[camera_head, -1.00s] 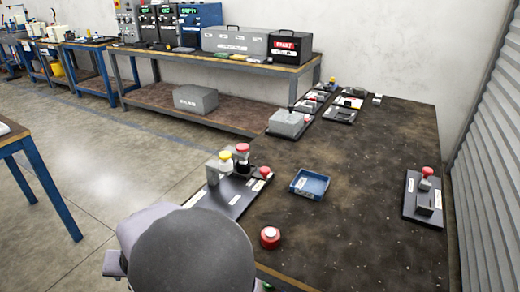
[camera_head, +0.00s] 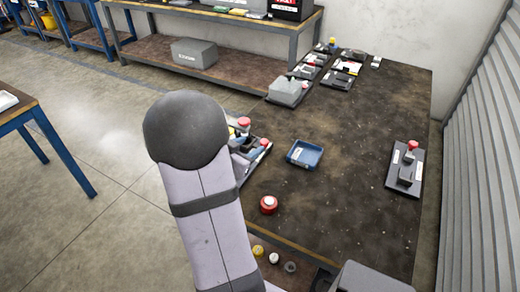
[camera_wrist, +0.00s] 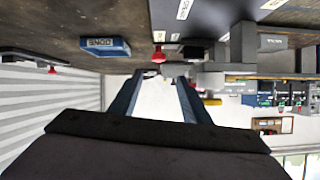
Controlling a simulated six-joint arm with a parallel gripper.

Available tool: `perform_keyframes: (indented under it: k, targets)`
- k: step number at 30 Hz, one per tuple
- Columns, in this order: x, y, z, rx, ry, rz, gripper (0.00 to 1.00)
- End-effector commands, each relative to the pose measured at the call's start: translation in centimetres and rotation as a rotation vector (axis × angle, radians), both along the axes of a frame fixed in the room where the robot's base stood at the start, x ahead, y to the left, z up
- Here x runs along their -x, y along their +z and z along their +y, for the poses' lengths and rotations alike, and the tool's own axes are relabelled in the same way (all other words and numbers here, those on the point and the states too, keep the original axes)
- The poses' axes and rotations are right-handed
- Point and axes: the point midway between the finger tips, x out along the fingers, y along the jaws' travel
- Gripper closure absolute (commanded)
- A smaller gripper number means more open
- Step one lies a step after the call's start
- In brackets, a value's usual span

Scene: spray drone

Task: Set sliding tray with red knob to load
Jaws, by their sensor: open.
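Several dark plates carry red knobs, and I cannot tell for sure which is the sliding tray. One dark plate (camera_head: 392,180) at the right holds grey blocks and a red knob (camera_head: 413,145). Another dark plate with red knobs (camera_head: 244,121) lies at the table's left edge, largely hidden by my arm. In the wrist view my gripper (camera_wrist: 155,82) is open, with nothing seen between its fingers. A red knob (camera_wrist: 158,53) shows just beyond the fingertips there, beside grey blocks. In the head view my arm mostly hides the gripper.
A blue bin (camera_head: 305,154) and a red round button (camera_head: 268,205) sit on the dark table (camera_head: 345,200). A grey box on a plate (camera_head: 287,91) and more small fixtures stand at the back. The table's middle right is clear. A corrugated wall (camera_head: 480,170) borders the right.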

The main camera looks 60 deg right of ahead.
Motion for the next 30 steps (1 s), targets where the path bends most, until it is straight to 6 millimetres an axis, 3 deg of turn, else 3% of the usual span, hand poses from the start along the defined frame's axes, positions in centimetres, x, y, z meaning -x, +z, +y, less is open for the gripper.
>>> perform_keyframes:
  k: [1, 3, 14, 30]
  targets:
    - [0.1, -1.4, 0.0, 0.014, 0.014, 0.044, 0.57]
    - [0.2, -1.8, -0.1, 0.032, 0.032, 0.090, 0.57]
    - [0.2, -2.1, -0.6, 0.050, 0.049, 0.138, 0.57]
    - [0.2, -4.4, -6.1, 0.049, 0.048, 0.135, 0.57]
